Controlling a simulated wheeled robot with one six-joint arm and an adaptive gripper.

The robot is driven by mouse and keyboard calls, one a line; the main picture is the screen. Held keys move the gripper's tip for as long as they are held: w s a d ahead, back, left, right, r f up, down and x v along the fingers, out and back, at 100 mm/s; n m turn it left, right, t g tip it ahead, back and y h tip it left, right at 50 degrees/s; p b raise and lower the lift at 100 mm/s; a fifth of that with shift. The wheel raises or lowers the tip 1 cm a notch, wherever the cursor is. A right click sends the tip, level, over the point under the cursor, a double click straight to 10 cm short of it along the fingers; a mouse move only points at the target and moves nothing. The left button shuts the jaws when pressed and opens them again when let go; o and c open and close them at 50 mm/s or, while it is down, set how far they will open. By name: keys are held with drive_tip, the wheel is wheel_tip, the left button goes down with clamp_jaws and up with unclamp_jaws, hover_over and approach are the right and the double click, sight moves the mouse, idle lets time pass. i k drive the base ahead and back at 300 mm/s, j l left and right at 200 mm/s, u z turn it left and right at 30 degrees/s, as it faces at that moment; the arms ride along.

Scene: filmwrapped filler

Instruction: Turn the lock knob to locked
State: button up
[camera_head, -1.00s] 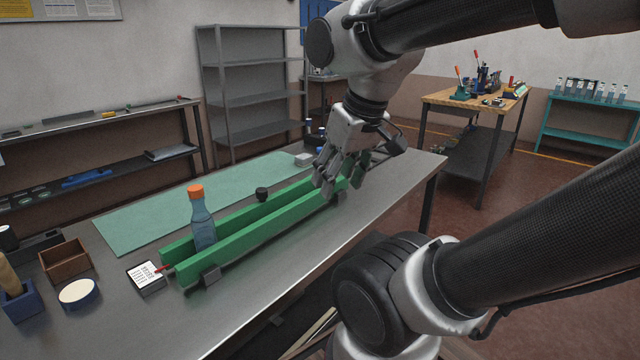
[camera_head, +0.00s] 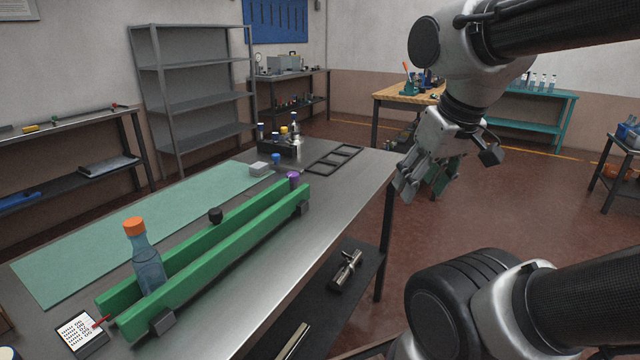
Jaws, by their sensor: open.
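A green two-rail guide (camera_head: 222,254) lies along the steel table. A small round black knob (camera_head: 216,215) stands at its rear rail; I take it for the lock knob, and I cannot read its setting. A clear blue bottle (camera_head: 148,267) with an orange cap stands upright between the rails near the left end. A purple-topped item (camera_head: 293,178) is at the far end of the rails. My gripper (camera_head: 422,184) is open and empty, pointing down past the table's right edge, well to the right of the knob.
A green mat (camera_head: 130,232) covers the table's back half. A black rack with bottles (camera_head: 283,146) and an empty black frame (camera_head: 335,160) stand at the far end. A printed card block (camera_head: 80,332) is at front left. The table's right strip is clear; open floor lies beyond.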

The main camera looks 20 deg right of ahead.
sight(293, 177)
drive_tip(key=z, duration=0.1)
drive_tip(key=k+u, duration=0.4)
drive_tip(key=i+l+u, duration=0.25)
drive_tip(key=l+u, duration=0.25)
drive_tip(key=i+l+u, duration=0.1)
drive_tip(key=l+u, duration=0.15)
drive_tip(key=l, duration=0.15)
drive_tip(key=i+l, duration=0.15)
drive_tip(key=l, duration=0.45)
drive_tip(key=i+l+u, duration=0.1)
drive_tip(key=l, duration=0.5)
drive_tip(key=i+l, duration=0.1)
drive_tip(key=l, duration=0.55)
drive_tip(key=i+l+u, duration=0.15)
drive_tip(key=l, duration=0.45)
